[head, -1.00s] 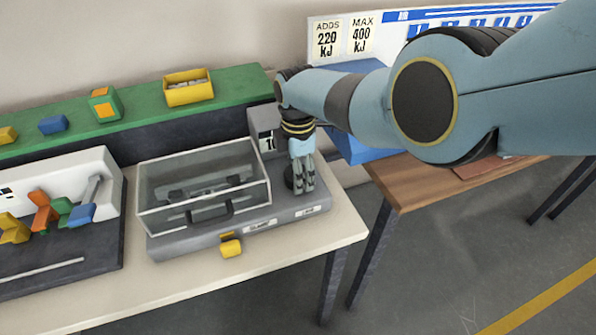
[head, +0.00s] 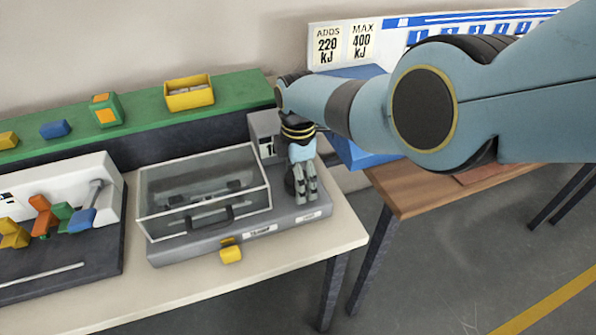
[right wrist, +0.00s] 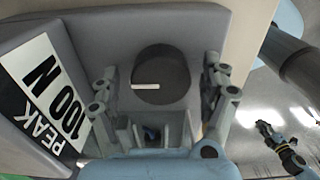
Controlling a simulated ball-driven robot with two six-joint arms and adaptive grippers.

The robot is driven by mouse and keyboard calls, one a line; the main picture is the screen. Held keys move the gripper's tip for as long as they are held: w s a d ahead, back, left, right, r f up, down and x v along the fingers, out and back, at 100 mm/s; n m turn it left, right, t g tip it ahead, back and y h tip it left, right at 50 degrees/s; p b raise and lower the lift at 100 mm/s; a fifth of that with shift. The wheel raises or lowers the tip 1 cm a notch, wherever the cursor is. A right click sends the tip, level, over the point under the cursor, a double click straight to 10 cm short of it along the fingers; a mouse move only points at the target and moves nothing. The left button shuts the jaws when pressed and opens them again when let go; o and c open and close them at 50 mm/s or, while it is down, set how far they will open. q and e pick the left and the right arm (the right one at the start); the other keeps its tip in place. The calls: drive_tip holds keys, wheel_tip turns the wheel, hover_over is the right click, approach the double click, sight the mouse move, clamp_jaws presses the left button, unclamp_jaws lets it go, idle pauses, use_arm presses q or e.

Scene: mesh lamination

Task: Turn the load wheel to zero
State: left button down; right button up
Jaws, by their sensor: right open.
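The load wheel (right wrist: 162,76) is a dark round knob with a white mark, on top of the grey tester (head: 285,222) at its right end. In the right wrist view the mark points left, toward the "PEAK 100 N" panel (right wrist: 45,90). My right gripper (right wrist: 161,80) is open, with one finger on each side of the wheel. I cannot tell whether the fingers touch it. In the head view the right gripper (head: 305,185) points down and hides most of the wheel. A dark, yellow-banded gripper, apparently my left (right wrist: 276,140), shows at the right of the wrist view; its jaws are unclear.
A clear cover (head: 205,190) with a dark handle stands left of the wheel, and a yellow tab (head: 231,254) sticks out in front. A press with coloured handles (head: 45,215) is at left. Behind is a green shelf (head: 140,118) with a yellow bin (head: 189,93).

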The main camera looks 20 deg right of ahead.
drive_tip(key=shift+r, duration=0.15)
wheel_tip(320, 180, up, 12)
idle(0.4)
